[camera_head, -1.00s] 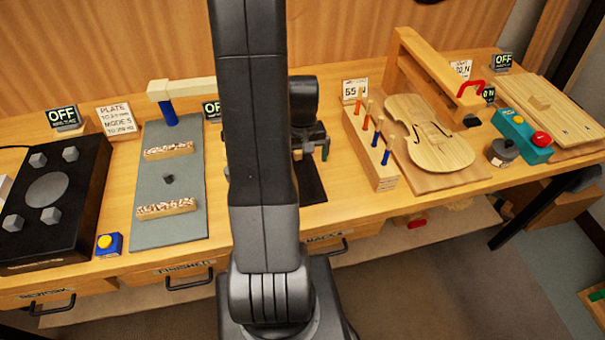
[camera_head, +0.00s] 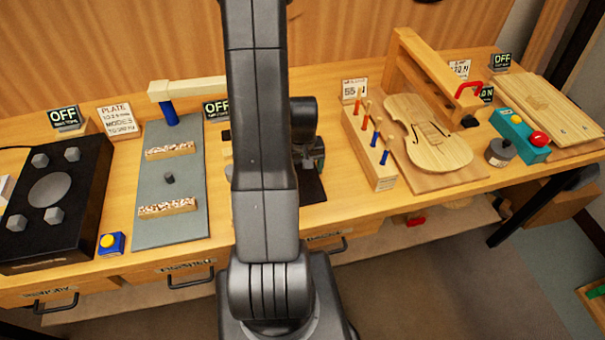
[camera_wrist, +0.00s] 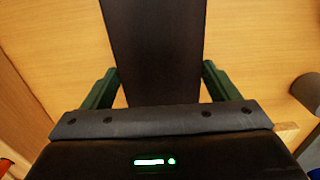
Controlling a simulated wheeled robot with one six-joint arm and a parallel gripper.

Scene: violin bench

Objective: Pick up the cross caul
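I cannot make out a cross caul for certain in either view; my arm hides the middle of the bench. My gripper (camera_wrist: 157,82) is open in the wrist view, its two green fingers spread wide with nothing seen held between them. A dark flat strip (camera_wrist: 152,45) shows between and beyond the fingers. In the head view the gripper is over the bench beside a dark mat (camera_head: 309,186), partly hidden behind my arm.
A peg block (camera_head: 372,150) and a violin body (camera_head: 430,140) stand to the right, with a teal box (camera_head: 520,136) beyond. To the left are a grey plate (camera_head: 168,215) with two speckled bars, a blue button box (camera_head: 111,244) and a black device (camera_head: 85,225).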

